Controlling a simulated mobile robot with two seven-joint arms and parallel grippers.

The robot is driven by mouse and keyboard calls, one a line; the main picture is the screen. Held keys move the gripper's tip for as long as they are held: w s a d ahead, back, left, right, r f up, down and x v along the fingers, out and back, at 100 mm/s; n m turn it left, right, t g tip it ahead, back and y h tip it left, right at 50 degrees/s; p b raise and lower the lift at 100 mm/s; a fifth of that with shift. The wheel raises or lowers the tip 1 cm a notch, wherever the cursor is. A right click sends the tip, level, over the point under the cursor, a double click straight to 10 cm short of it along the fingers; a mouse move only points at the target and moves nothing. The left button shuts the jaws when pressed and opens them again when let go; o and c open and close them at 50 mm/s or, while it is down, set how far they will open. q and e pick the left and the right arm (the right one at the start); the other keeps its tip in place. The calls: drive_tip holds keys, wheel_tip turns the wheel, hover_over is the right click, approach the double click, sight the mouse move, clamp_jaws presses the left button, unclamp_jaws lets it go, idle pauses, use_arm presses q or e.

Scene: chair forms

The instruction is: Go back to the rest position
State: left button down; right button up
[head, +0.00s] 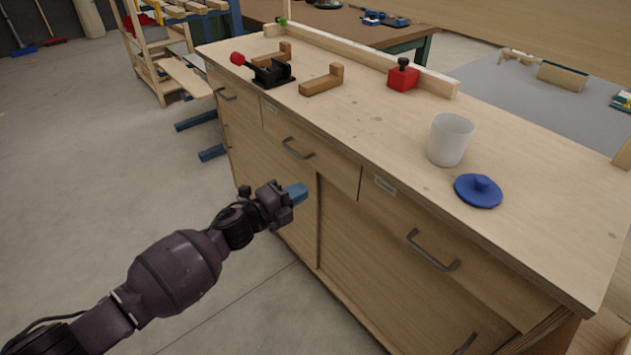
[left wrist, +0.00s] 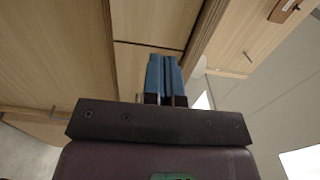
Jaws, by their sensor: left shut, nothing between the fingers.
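My left gripper (head: 296,193) is in front of the wooden workbench cabinet, below the level of its top and near the drawer fronts. Its blue fingers are shut with nothing between them; they also show side by side in the left wrist view (left wrist: 165,76). It holds no object. My right gripper is in neither view.
The workbench top (head: 375,130) bears a white cup (head: 450,140), a blue lid (head: 478,191), a red block with a black knob (head: 403,76), a black and red clamp (head: 270,72) and wooden pieces (head: 322,82). Drawer handles (head: 432,252) stick out.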

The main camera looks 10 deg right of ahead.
use_arm(q)
drive_tip(key=shift+v, duration=1.4)
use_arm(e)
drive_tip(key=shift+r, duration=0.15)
use_arm(q)
drive_tip(key=s+a+f+n+y+p, duration=0.1)
drive_tip(key=s+a+n+y+p, duration=0.2)
drive_tip(key=s+a+n, duration=0.6)
drive_tip(key=s+a+f+n+y+p, duration=0.1)
drive_tip(key=s+a+n+y+p, duration=0.3)
drive_tip(key=s, duration=1.5)
drive_tip(key=s+a+f+n+t+y+p, duration=0.1)
drive_tip(key=s+a+f+n+y+p, duration=0.1)
drive_tip(key=s+a+n+y, duration=0.6)
drive_tip(key=s+a+n+p, duration=0.1)
drive_tip(key=s+a+n, duration=0.4)
drive_tip(key=s+n, duration=0.1)
drive_tip(key=shift+a+n, duration=0.3)
drive_tip(key=shift+n, duration=0.2)
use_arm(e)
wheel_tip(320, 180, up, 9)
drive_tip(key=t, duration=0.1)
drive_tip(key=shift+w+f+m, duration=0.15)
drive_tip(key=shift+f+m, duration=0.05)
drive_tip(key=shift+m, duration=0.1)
